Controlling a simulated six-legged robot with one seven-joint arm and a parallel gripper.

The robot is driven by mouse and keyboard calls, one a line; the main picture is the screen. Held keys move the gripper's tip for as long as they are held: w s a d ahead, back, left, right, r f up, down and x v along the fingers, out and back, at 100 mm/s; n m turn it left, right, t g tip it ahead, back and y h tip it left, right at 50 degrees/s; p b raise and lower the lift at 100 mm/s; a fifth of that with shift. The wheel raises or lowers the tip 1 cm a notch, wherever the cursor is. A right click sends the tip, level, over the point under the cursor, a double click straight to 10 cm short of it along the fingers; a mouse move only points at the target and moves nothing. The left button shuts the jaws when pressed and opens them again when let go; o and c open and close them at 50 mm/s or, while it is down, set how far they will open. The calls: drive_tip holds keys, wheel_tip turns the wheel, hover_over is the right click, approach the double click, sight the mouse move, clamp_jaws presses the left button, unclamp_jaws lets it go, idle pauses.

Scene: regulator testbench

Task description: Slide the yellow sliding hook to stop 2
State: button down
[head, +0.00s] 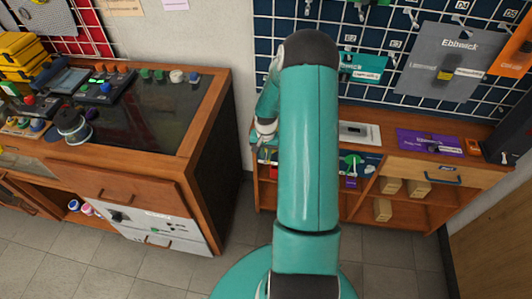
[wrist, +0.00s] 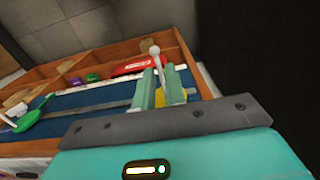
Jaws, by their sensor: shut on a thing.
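The yellow sliding hook (wrist: 178,97) shows in the wrist view as a yellow piece beside the right finger, with a pale ball-topped stem (wrist: 155,52) standing up between the fingers. My gripper (wrist: 159,82) is shut on it, with one teal finger on each side of the stem. A grey rail (wrist: 105,106) runs across a blue panel (wrist: 75,122) to the left of the fingers. The stop marks cannot be read.
A green paddle-like piece (wrist: 20,124) lies at the left of the blue panel. A red piece (wrist: 135,65) and a purple piece (wrist: 92,77) sit in the wooden shelf behind. The head view shows a drawer bench (head: 205,110) at left and a pegboard (head: 400,45) behind.

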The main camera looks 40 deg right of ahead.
drive_tip(key=s+d, duration=0.5)
drive_tip(key=s, duration=0.1)
drive_tip(key=shift+s+d, duration=0.15)
drive_tip(key=shift+s, duration=0.2)
drive_tip(key=c, duration=1.4)
unclamp_jaws()
drive_tip(key=shift+c, duration=0.2)
drive_tip(key=shift+r, duration=0.1)
wheel_tip(320, 180, up, 14)
drive_tip(key=w+a+r+n+t+h, duration=0.2)
drive_tip(key=a+r+n, duration=0.3)
drive_tip(key=a+r, duration=1.2)
drive_tip(key=s+a+r+n+t, duration=0.1)
drive_tip(key=s+a+r, duration=0.1)
drive_tip(key=a, duration=0.4)
drive_tip(key=s+a+r+n+t+y, duration=0.1)
drive_tip(key=s+a+r+n, duration=0.1)
drive_tip(key=s+a, duration=0.3)
drive_tip(key=s+a+r+n+t+y, duration=0.1)
drive_tip(key=s+a+r, duration=0.3)
drive_tip(key=a, duration=0.4)
drive_tip(key=shift+s+n+t, duration=0.25)
drive_tip(key=shift+n+t, duration=0.05)
drive_tip(key=shift+n, duration=0.4)
